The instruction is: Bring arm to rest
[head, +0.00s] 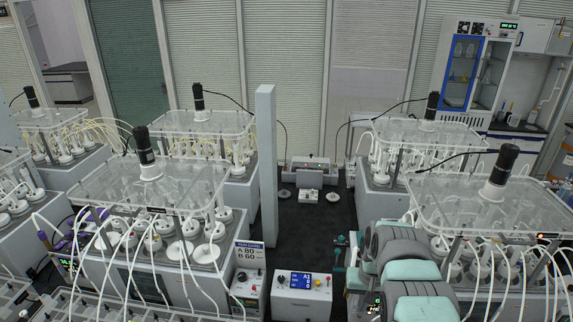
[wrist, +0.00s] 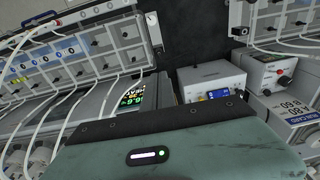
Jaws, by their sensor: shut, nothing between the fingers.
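My arm (head: 400,262), teal and dark grey, hangs in the lower right of the head view, between the reactor benches. My gripper (head: 341,262) shows small and partly hidden at its left side, shut and empty. In the wrist view the teal gripper housing (wrist: 180,145) with a lit indicator fills the bottom; the fingertips are not clear there. A white control box (head: 301,296) with a blue display stands just left of the gripper, and it also shows in the wrist view (wrist: 208,80). The gripper appears apart from the box.
Reactor benches with clear lids, white bottles and tubes stand on the left (head: 150,187) and right (head: 480,200). A tall grey post (head: 266,165) rises in the middle. A box with a printed card (head: 248,255) stands left of the control box. Dark floor (head: 310,235) lies open between the benches.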

